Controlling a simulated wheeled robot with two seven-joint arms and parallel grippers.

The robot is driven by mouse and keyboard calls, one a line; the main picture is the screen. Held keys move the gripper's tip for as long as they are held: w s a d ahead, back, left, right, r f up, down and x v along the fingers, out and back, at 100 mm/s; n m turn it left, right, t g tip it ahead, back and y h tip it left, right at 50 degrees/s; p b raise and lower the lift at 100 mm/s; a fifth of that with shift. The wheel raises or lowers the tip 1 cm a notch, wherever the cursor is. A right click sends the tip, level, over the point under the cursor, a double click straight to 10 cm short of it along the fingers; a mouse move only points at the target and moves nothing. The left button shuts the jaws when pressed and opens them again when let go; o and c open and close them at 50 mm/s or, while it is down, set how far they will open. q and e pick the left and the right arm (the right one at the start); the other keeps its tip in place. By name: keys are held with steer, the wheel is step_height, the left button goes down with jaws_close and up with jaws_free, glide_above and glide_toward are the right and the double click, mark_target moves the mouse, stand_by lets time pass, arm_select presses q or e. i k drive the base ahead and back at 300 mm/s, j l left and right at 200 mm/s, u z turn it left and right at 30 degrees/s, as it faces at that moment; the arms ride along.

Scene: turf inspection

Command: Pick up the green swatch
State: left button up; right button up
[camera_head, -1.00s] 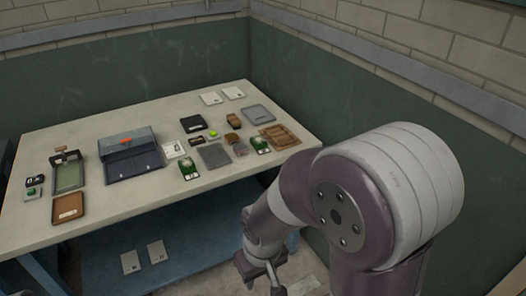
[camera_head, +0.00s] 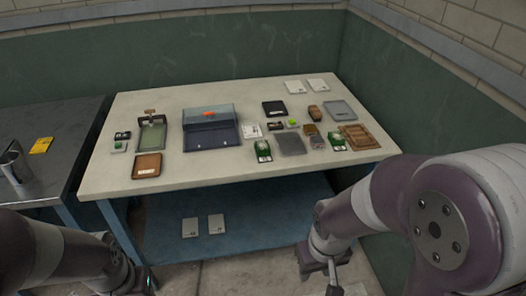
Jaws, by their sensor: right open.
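Several green things lie on the pale table (camera_head: 215,175); at this size I cannot tell which is the green swatch. Two green pieces with white marks, one near the front middle (camera_head: 263,151) and one farther right (camera_head: 337,141), lie flat. A small bright green item (camera_head: 293,123) sits between them, and a small green piece (camera_head: 118,146) lies at the left. My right gripper (camera_head: 333,284) is open and empty, low in front of the table's front edge. My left gripper (camera_head: 143,284) is partly in view at the bottom; its jaws are unclear.
A blue-grey case (camera_head: 211,128), a green-bottomed tray (camera_head: 152,137), a brown tray (camera_head: 361,137) and a grey square (camera_head: 291,144) share the table. A lower blue shelf (camera_head: 270,215) holds two pale cards. A dark table (camera_head: 60,125) stands left. The pale table's front strip is clear.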

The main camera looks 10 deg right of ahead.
mark_target(262, 148)
steer(key=i+l+z, duration=0.2)
steer(key=i+z, duration=0.15)
steer(key=i, duration=0.2)
steer(key=i+z, duration=0.35)
steer(key=i, duration=0.2)
steer(key=i+z, duration=0.35)
steer(key=i, duration=0.25)
